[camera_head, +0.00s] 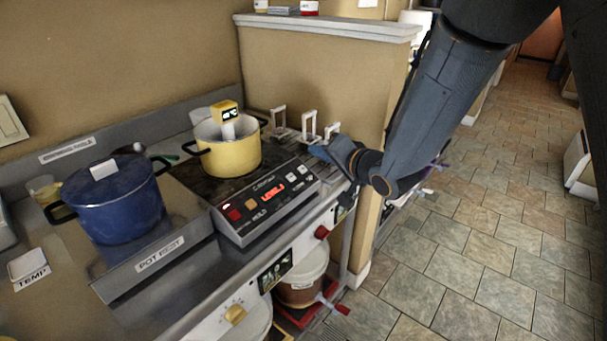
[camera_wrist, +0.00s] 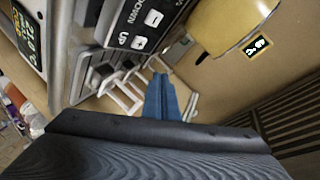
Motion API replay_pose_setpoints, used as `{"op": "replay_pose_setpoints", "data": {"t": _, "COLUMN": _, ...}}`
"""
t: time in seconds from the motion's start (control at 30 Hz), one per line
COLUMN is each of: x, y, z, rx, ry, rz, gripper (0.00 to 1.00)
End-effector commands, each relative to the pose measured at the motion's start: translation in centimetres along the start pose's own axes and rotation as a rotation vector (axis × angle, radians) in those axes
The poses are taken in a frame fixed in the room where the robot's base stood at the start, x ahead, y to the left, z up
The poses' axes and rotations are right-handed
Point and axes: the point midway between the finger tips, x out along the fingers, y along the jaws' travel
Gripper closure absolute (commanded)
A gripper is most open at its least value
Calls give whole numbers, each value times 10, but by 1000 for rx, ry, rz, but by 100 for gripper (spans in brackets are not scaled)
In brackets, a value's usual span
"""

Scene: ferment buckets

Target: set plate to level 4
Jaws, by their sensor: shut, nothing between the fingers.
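The hot plate's sloped control panel (camera_head: 262,205) is at the middle of the head view. Its red display (camera_head: 273,193) reads LEVEL with a digit I cannot read for sure. A red button (camera_head: 234,215) is at its left end. Two pale buttons are at its right end; the wrist view shows them as UP (camera_wrist: 138,43) and DOWN (camera_wrist: 153,18). My gripper (camera_head: 322,153) is just right of the panel, apart from the buttons. In the wrist view its blue fingers (camera_wrist: 163,100) are together and empty.
A yellow pot (camera_head: 232,155) with a yellow-topped device stands on the hot plate. A blue lidded pot (camera_head: 112,205) is on the left, beside the POT REST label. White handle-like frames (camera_head: 308,125) stand behind my gripper. A bucket (camera_head: 302,282) is below the counter.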

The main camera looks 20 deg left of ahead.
Motion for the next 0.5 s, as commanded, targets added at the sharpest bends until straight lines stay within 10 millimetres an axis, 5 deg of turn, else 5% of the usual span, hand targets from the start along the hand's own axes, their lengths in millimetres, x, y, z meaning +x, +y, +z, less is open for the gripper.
{"op": "replay_pose_setpoints", "data": {"t": 0.5, "x": 35, "y": 25, "z": 26, "rx": -1, "ry": -1, "rz": 0, "gripper": 100}}
